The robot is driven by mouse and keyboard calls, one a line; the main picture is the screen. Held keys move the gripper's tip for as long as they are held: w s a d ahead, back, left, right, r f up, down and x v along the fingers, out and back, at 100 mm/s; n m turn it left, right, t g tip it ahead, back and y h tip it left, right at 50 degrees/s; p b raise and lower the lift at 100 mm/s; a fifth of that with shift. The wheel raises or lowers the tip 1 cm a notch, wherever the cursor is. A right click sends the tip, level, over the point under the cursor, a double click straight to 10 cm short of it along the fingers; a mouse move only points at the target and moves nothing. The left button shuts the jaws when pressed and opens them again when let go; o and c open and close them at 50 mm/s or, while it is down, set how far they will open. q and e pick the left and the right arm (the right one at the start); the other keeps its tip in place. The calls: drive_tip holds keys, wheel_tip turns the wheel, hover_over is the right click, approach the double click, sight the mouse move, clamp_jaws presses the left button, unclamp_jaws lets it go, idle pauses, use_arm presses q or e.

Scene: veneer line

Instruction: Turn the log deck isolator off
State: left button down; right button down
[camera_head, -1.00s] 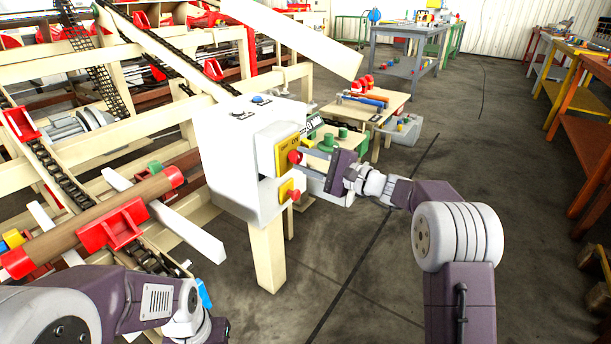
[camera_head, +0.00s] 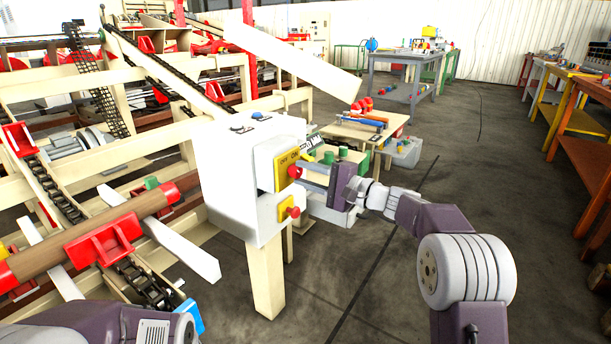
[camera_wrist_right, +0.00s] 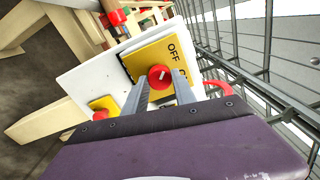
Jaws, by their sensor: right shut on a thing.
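The isolator is a yellow plate (camera_head: 283,167) lettered OFF and ON, with a red knob (camera_head: 294,171), on the side of a white control box (camera_head: 225,180). In the right wrist view the plate (camera_wrist_right: 143,59) shows the word OFF clearly, and the red knob (camera_wrist_right: 160,77) sits between my two grey fingers. The knob carries a short pale mark; which label it points to is not clear. My right gripper (camera_head: 303,172) is shut on the red knob; it also shows in the wrist view (camera_wrist_right: 161,82).
A second yellow plate (camera_head: 284,209) with a red button (camera_head: 293,212) is just below the isolator. A pale beam (camera_head: 290,60) slants above the box. The log deck with a brown log (camera_head: 95,235) fills the left. Open floor lies to the right.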

drive_tip(key=c, duration=1)
unclamp_jaws()
drive_tip(key=p+v, duration=0.2)
drive_tip(key=v, duration=0.7)
drive_tip(key=shift+p, duration=0.3)
